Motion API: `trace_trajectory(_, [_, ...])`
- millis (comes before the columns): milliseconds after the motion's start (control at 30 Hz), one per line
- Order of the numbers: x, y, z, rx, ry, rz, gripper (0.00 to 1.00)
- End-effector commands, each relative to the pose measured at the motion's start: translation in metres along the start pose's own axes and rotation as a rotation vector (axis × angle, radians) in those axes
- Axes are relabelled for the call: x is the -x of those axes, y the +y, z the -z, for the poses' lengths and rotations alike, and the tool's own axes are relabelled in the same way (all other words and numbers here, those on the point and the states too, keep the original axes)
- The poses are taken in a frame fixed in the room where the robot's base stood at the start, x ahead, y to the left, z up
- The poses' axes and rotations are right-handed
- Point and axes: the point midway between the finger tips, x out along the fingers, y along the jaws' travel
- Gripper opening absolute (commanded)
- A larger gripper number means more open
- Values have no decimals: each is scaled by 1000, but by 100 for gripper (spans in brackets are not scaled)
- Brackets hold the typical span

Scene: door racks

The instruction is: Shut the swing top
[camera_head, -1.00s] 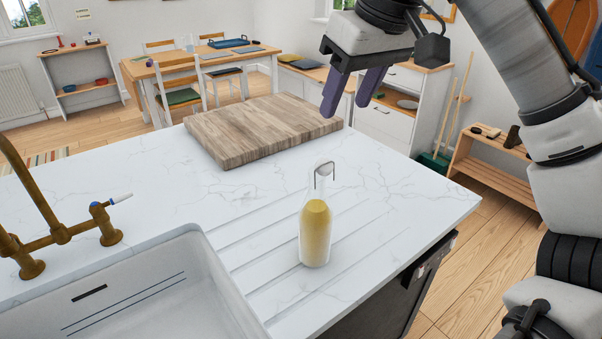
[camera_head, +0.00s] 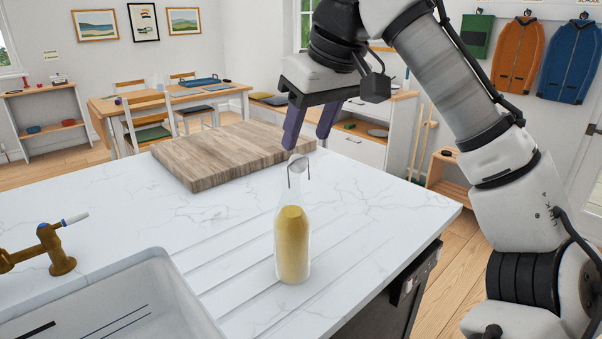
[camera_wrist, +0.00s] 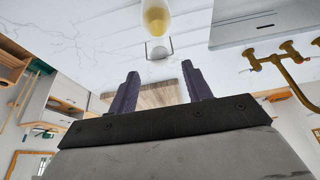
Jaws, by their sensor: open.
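A clear glass bottle (camera_head: 292,240) with yellow liquid stands upright on the ribbed drainer of the white worktop. Its swing top, a wire bail (camera_head: 299,170) with a pale stopper, is at the bottle's neck; whether it is seated cannot be told. In the wrist view the bottle (camera_wrist: 155,18) is at the top, with the wire bail (camera_wrist: 158,46) projecting towards my fingers. My gripper (camera_head: 308,138) is open and empty, with its two purple fingers just above and behind the bottle's top in the head view. Its fingers also show in the wrist view (camera_wrist: 160,88), apart from the bail.
A wooden chopping board (camera_head: 228,156) lies on the worktop behind the bottle. A white sink (camera_head: 110,300) and brass tap (camera_head: 50,250) are at the left. The worktop's right edge is near; the surface around the bottle is mostly clear.

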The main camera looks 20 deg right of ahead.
Motion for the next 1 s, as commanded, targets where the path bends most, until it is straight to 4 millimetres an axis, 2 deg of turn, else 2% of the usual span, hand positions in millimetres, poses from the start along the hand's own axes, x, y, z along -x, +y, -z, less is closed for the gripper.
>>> trace_trajectory(33, [-13,0,-2,0,0,0,49])
trace_trajectory(300, [-42,0,-2,1,0,0,49])
trace_trajectory(500, [-49,0,0,1,-1,0,49])
trace_trajectory(767, [-49,0,0,1,0,1,49])
trace_trajectory(867, [-49,0,0,1,0,0,40])
trace_trajectory(1000, [-49,0,0,1,0,0,22])
